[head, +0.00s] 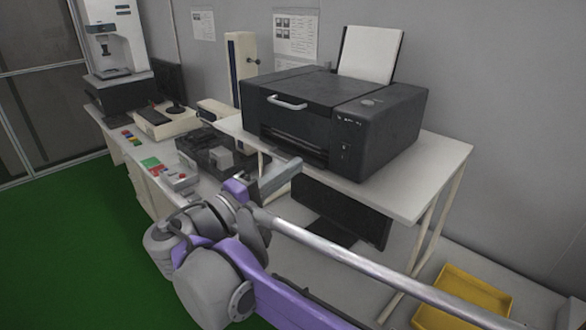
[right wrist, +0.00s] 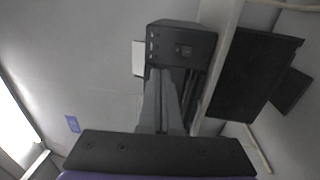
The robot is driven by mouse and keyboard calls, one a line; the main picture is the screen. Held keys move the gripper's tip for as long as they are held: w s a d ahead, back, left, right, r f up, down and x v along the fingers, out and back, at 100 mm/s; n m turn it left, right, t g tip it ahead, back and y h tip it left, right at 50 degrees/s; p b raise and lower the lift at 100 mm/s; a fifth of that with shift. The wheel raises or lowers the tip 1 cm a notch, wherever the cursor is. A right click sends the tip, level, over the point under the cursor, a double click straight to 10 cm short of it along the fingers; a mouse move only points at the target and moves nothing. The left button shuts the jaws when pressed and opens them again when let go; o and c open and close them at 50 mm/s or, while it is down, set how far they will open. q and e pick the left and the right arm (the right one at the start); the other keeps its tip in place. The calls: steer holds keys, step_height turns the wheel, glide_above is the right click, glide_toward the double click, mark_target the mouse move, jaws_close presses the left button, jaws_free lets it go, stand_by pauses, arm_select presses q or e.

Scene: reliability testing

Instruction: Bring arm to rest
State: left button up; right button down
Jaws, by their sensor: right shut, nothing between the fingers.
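My right arm comes in from the lower right of the head view, folded at its purple and grey joints. My right gripper (head: 293,165) points up and to the right, in front of the shelf edge below the black printer (head: 330,110). Its grey fingers show in the right wrist view (right wrist: 160,78), shut together with nothing between them. Behind them in that view is the printer (right wrist: 185,48), seen turned on its side. I cannot tell how far the fingertips are from the shelf. My left gripper is not in view.
The printer stands on a raised white shelf (head: 435,163). A dark monitor (head: 340,210) is under it. A yellow tray (head: 470,290) lies at lower right. A red-button box (head: 180,180) and dark equipment (head: 205,150) are on the long bench. Green floor (head: 70,240) at left is clear.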

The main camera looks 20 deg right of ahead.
steer(key=s+d+f+g+y, duration=0.1)
steer(key=s+d+f+y, duration=0.15)
steer(key=f, duration=0.55)
steer(key=s+d+f+g+y, duration=0.15)
steer(key=s+f+y, duration=0.25)
steer(key=f, duration=0.4)
steer(key=s+d+f+y, duration=0.3)
steer(key=f, duration=0.5)
steer(key=s+a+f+m+y, duration=0.2)
steer(key=s+a+f+y, duration=0.2)
steer(key=f, duration=0.2)
steer(key=s+a+f+m+y, duration=0.2)
steer(key=s+a+f+y, duration=0.1)
steer(key=f, duration=0.4)
steer(key=shift+s+a+f+t+y, duration=0.25)
steer(key=shift+s+a+t+y, duration=0.2)
steer(key=shift+a+y, duration=0.4)
steer(key=shift+w, duration=0.1)
